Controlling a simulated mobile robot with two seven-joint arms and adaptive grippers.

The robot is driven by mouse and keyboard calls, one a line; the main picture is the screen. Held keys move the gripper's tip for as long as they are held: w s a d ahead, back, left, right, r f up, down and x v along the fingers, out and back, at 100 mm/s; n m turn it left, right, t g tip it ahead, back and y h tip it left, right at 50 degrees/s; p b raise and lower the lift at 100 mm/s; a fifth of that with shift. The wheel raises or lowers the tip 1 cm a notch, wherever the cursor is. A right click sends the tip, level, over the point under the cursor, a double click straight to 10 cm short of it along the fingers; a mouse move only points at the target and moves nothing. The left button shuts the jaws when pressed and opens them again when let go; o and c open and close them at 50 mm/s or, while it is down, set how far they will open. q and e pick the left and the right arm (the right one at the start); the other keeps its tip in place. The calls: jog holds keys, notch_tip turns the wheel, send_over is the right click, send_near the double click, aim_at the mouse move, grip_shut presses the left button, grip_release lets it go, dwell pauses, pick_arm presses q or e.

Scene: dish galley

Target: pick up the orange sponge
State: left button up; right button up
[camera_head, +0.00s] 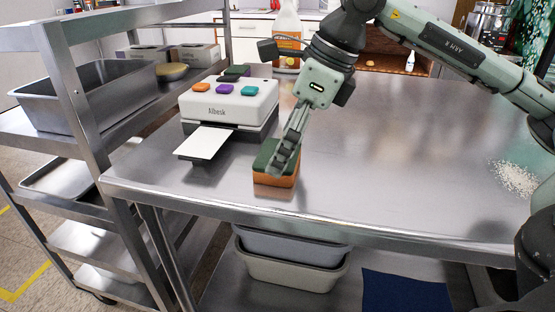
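The orange sponge (276,180) has a dark green top layer and sits on the steel table (390,150) near its front edge. My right gripper (282,162) comes down from the upper right with its fingers over the sponge's top and near side. The fingers are seen nearly edge-on and overlap each other, so whether they are open or shut on the sponge cannot be told. Any far finger is hidden. My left gripper is not in view.
A white label printer (228,108) with coloured buttons and a paper sheet (206,142) stands left of the sponge. A bottle (287,30) stands behind. White grains (516,179) lie at the right. A metal shelf rack (85,160) borders the left. The table's middle is clear.

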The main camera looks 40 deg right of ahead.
aim_at(268, 152)
jog(key=shift+w+a+f, duration=0.1)
jog(key=shift+a+f, duration=0.05)
jog(key=shift+f, duration=0.25)
jog(key=shift+c, duration=0.2)
jog(key=c, duration=0.6)
jog(key=shift+r, duration=0.1)
jog(key=shift+c, duration=0.2)
jog(key=shift+r, duration=0.55)
notch_tip(268, 152, up, 3)
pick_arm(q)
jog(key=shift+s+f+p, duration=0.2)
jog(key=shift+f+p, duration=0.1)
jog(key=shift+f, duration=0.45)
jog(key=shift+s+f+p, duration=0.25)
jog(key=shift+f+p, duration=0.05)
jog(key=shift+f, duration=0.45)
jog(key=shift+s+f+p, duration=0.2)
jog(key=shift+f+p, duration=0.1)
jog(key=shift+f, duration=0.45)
pick_arm(e)
jog(key=s+a+r, duration=0.6)
jog(key=s+a, duration=0.2)
jog(key=shift+a+r, duration=0.2)
jog(key=shift+r, duration=0.2)
